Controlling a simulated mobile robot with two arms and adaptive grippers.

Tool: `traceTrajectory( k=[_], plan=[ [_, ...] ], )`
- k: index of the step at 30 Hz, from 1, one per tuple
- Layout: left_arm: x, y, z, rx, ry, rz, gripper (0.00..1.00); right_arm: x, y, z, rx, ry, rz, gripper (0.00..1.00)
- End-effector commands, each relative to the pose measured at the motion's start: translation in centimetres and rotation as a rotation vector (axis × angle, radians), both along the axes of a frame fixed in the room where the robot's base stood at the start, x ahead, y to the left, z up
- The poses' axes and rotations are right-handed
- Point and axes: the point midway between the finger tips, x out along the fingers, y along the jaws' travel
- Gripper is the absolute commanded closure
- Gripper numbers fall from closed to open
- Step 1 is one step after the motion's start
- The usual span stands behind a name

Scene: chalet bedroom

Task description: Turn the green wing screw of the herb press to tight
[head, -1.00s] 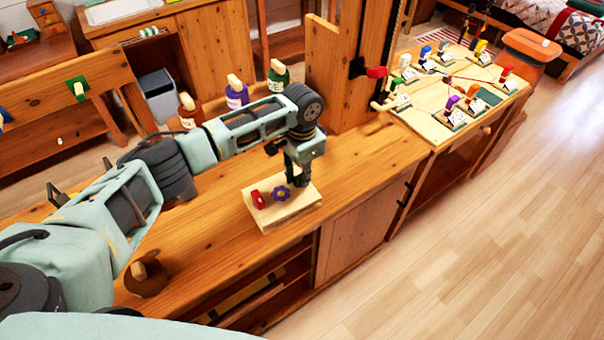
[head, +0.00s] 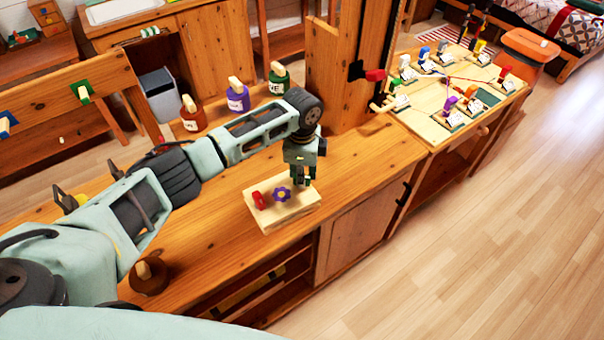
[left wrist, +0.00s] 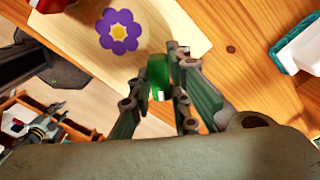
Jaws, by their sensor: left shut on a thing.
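The herb press is a pale wooden block (head: 284,219) on the wooden counter. My left gripper (head: 299,183) points down over the right part of the block. In the left wrist view its fingers (left wrist: 160,100) are shut on the green wing screw. My right gripper is not in view.
Brown, purple and green bottles (head: 238,97) stand behind my left arm. A wooden post (head: 345,60) rises behind the press. The counter right of the press is clear.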

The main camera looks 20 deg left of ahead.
Motion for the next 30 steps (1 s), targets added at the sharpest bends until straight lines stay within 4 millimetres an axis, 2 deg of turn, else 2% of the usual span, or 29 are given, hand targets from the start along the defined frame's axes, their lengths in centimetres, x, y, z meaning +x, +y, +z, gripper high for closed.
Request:
traceTrajectory(
  k=[18, 30],
  plan=[
    [0.12, -0.03, 0.12, -0.001, -0.003, -0.575, 1.0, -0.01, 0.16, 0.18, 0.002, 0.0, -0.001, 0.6],
    [0.11, -0.05, 0.13, -0.002, -0.003, -0.834, 1.0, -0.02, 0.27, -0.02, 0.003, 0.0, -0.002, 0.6]
  ],
)
